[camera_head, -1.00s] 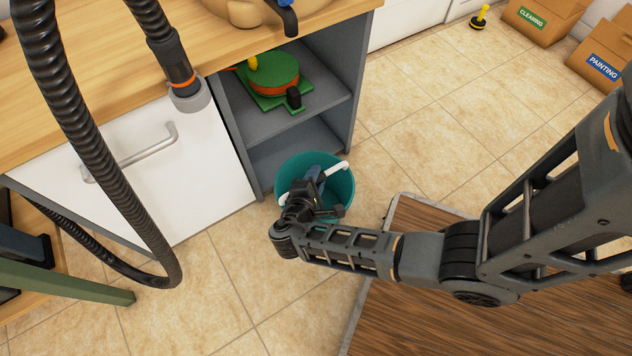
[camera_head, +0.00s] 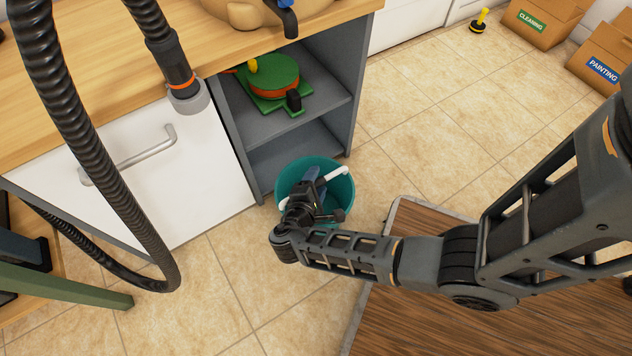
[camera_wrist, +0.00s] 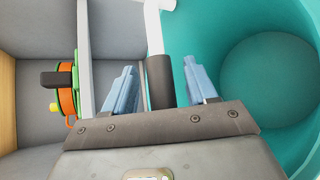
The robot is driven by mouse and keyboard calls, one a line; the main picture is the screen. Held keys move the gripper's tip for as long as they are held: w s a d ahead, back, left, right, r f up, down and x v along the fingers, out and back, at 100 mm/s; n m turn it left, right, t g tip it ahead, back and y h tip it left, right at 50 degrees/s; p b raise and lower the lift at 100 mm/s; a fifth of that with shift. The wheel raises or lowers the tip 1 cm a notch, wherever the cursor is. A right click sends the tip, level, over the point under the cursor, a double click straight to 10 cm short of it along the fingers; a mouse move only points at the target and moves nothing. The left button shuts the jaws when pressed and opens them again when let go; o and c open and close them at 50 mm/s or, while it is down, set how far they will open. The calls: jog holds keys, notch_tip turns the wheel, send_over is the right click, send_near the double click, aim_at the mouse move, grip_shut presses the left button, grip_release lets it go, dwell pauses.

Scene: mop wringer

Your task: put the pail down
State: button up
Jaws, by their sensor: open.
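The teal pail (camera_head: 343,198) stands upright by the open grey shelf unit and appears to rest on the tile floor. Its white handle (camera_head: 340,172) is raised above the rim, with a dark grip (camera_wrist: 160,82) in the middle that shows in the wrist view. My gripper (camera_head: 314,178) is over the pail's mouth. In the wrist view its two blue fingers (camera_wrist: 162,88) are apart, one on each side of the dark grip, with gaps visible. The pail's inside (camera_wrist: 268,80) looks empty at the right. My wrist hides part of the pail's near side.
The grey shelf unit (camera_head: 300,150) is close behind the pail, with a green and orange object (camera_head: 273,78) on its upper shelf. A wooden platform (camera_head: 440,300) lies to the right under my arm. A black hose (camera_head: 95,140) hangs at left.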

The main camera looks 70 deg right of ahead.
jog(key=p+v, duration=0.4)
jog(key=v, duration=0.8)
jog(key=s+a+f+t+y, duration=0.1)
jog(key=s+a+f+y, duration=0.1)
jog(key=s+f+y, duration=0.45)
jog(key=s+a+r+m+t+y, duration=0.1)
jog(key=s+a+r+t+y, duration=0.1)
jog(key=s+a+r+y, duration=0.4)
notch_tip(320, 180, up, 35)
jog(key=s+d+m+t, duration=0.2)
jog(key=m+t, duration=0.3)
jog(key=t, duration=0.5)
jog(key=shift+s+t+y, duration=0.3)
jog(key=shift+s+y, duration=0.1)
jog(key=shift+y, duration=0.05)
